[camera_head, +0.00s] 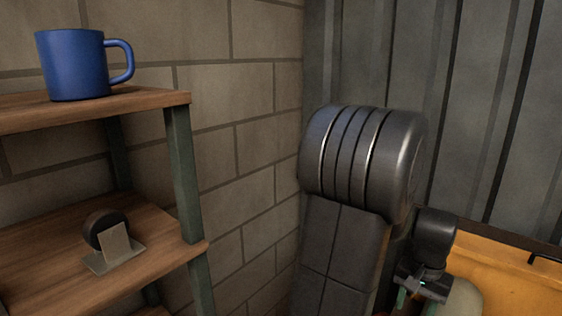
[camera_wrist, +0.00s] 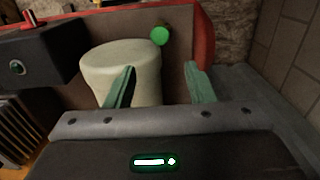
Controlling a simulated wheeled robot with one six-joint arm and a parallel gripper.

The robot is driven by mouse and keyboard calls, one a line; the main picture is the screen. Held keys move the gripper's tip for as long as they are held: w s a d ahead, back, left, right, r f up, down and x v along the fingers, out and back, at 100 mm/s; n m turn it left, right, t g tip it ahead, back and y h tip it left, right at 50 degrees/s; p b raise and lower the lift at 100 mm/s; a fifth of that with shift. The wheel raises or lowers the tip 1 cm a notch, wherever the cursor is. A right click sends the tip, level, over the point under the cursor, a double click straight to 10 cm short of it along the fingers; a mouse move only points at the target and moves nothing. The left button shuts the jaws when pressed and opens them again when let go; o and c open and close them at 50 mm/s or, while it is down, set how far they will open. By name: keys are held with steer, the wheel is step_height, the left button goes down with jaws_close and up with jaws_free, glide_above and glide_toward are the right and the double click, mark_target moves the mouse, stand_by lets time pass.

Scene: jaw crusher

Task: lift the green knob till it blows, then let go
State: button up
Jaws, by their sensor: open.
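The green knob (camera_wrist: 160,36) is a small bright green ball in the wrist view, at the upper middle. It sits just behind the top right edge of a pale cream rounded tank (camera_wrist: 122,62). My gripper (camera_wrist: 160,72) is open, its two green fingers apart with nothing held between them. The knob appears beyond the fingertips, in line with the gap between them, and apart from both. In the head view my gripper (camera_head: 424,287) is small at the lower right, in front of the pale tank (camera_head: 463,298). The knob cannot be made out in the head view.
A red-edged panel (camera_wrist: 204,35) stands behind the knob. A dark box with a red-topped fitting (camera_wrist: 38,55) is at left. A yellow machine body (camera_head: 515,280) lies at right. Wooden shelves (camera_head: 150,98) with a blue mug (camera_head: 75,66) stand at left.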

step_height(320, 180, down, 12)
steer(key=shift+s+a+r+b, duration=0.1)
steer(key=shift+s+b, duration=0.05)
steer(key=shift+b, duration=0.15)
stand_by(0.4)
